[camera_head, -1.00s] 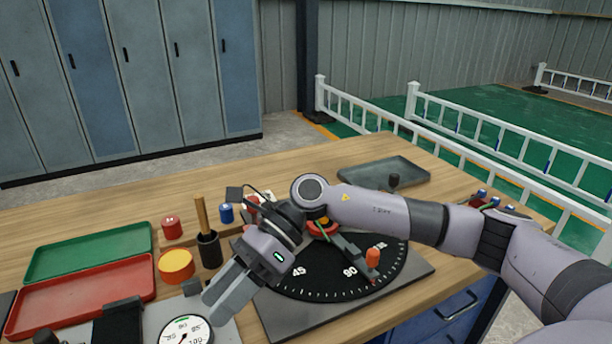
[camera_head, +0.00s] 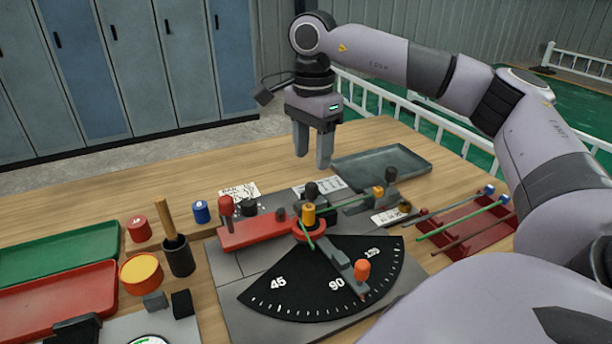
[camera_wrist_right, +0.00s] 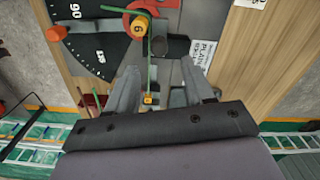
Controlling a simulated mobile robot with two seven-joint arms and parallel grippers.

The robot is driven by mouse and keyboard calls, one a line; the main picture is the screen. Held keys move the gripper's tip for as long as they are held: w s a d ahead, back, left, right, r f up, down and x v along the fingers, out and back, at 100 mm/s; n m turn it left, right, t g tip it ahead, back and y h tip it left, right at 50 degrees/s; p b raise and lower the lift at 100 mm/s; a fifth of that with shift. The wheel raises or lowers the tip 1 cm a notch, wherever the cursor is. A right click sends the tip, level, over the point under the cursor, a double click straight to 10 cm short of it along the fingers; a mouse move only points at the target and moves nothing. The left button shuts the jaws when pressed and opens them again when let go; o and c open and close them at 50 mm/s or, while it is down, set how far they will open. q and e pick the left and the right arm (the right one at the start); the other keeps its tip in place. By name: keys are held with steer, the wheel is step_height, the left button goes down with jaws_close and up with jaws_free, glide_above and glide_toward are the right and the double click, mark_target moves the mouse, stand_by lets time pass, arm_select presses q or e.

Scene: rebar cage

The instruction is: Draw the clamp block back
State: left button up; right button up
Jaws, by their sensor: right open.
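The bending fixture has a black dial (camera_head: 310,285) marked 45, 90 and more. Its red pivot carries a yellow pin (camera_head: 308,213), with a black knob just behind. My right gripper (camera_head: 314,160) is open and empty, fingers down, above the bench behind the fixture. In the right wrist view its fingers (camera_wrist_right: 160,68) stand apart, with the green rod seen between them. My left gripper is out of view.
A red arm with a red knob (camera_head: 226,206) lies left of the pivot. A grey tray (camera_head: 382,165) is behind, and a red rack (camera_head: 465,222) with several rods is at right. Green (camera_head: 60,250) and red trays and a black cup (camera_head: 178,255) are at left.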

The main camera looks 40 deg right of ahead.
mark_target(312, 184)
step_height(312, 184, down, 7)
steer(key=shift+r, duration=0.15)
